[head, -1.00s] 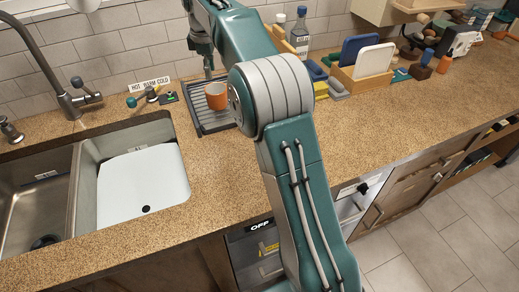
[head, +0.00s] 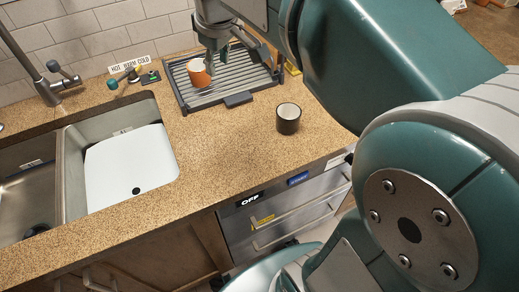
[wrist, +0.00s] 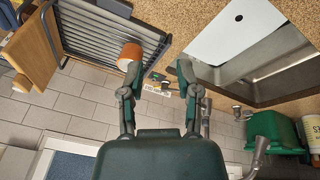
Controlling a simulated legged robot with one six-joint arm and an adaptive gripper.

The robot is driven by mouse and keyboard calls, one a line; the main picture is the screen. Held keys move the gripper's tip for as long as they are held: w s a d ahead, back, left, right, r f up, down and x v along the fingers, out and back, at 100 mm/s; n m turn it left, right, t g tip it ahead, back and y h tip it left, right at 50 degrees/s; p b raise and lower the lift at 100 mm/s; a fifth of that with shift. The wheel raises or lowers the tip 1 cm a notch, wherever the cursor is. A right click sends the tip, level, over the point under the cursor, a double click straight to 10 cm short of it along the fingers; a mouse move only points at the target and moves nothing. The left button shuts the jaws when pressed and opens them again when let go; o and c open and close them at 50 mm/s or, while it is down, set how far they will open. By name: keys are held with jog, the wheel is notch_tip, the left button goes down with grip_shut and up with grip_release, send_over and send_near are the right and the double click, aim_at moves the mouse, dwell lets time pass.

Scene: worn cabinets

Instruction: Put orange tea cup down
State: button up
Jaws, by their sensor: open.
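The orange tea cup (head: 198,72) stands upright on the left part of the dark dish rack (head: 188,95), on the counter behind the sink's right side. My gripper (head: 212,66) is above and just right of the cup, pointing down. In the wrist view the fingers (wrist: 157,78) are spread with nothing between them. There the orange cup (wrist: 131,54) lies just beyond the left fingertip, which overlaps its edge. I cannot tell whether that finger touches it.
A dark cup (head: 288,119) stands on the counter in front of the rack. The sink (head: 68,165) with a white board (head: 128,165) is at left. A faucet (head: 50,85) and a tap sign (head: 130,65) stand behind it. Counter between sink and dark cup is clear.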

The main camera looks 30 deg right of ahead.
jog(key=s+f+m+t, duration=0.1)
jog(key=s+f+m, duration=0.2)
jog(key=s, duration=0.6)
jog(key=s+f+m+t, duration=0.1)
jog(key=s+f+m, duration=0.2)
jog(key=s, duration=0.6)
notch_tip(320, 180, down, 3)
jog(key=shift+d+r, duration=0.1)
jog(key=shift+d, duration=0.05)
jog(key=shift+d, duration=0.1)
